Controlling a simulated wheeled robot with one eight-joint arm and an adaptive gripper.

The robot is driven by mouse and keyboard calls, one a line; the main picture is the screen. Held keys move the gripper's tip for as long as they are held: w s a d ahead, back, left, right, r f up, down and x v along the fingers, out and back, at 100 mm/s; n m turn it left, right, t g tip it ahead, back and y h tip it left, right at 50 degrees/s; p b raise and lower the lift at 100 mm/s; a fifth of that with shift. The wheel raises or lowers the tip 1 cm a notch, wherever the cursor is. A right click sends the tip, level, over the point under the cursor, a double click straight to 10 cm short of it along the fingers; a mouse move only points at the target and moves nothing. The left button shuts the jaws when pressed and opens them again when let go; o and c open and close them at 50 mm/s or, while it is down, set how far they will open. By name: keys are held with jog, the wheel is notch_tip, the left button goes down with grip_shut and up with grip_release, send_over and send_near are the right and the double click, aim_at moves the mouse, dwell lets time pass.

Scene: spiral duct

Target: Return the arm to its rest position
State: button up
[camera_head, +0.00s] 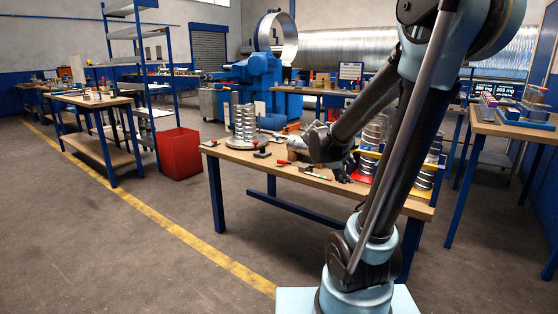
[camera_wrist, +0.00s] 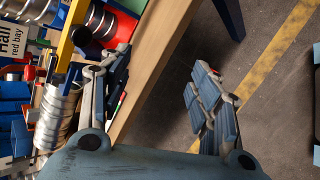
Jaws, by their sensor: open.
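My arm rises across the right of the head view and bends down to my gripper (camera_head: 346,170), which is by the workbench (camera_head: 225,153), partly hidden by my arm links. In the wrist view my gripper (camera_wrist: 158,88) is open, its two fingers wide apart. Only the wooden bench edge and grey floor show between them, so nothing is held. The left finger appears beside silver spiral duct pieces (camera_wrist: 57,115) and a yellow bar (camera_wrist: 72,35); I cannot tell whether it touches them. The right finger shows over the floor.
A stack of ducts (camera_head: 245,122) stands at the bench's left; tools and a lying duct (camera_head: 298,144) are near its middle. Upright ducts (camera_head: 375,130) stand behind my arm. A red bin (camera_head: 180,154) stands left. Floor with a yellow line (camera_head: 200,246) is clear in front.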

jog(key=s+a+f+m+g+y, duration=0.1)
jog(key=s+a+f+m+y, duration=0.1)
jog(key=s, duration=0.6)
jog(key=s+a+f+m+g+y, duration=0.1)
jog(key=s+a+f+m+y, duration=0.1)
jog(key=s+m, duration=0.4)
jog(key=s+a+f+m+g+y, duration=0.1)
jog(key=s+a+f+m+y, duration=0.1)
jog(key=s, duration=0.8)
notch_tip(320, 180, down, 3)
jog(key=m+y, duration=0.1)
jog(key=m, duration=0.2)
jog(key=shift+s+a+r+g, duration=0.15)
jog(key=shift+s+a+g, duration=0.1)
jog(key=shift+g, duration=0.15)
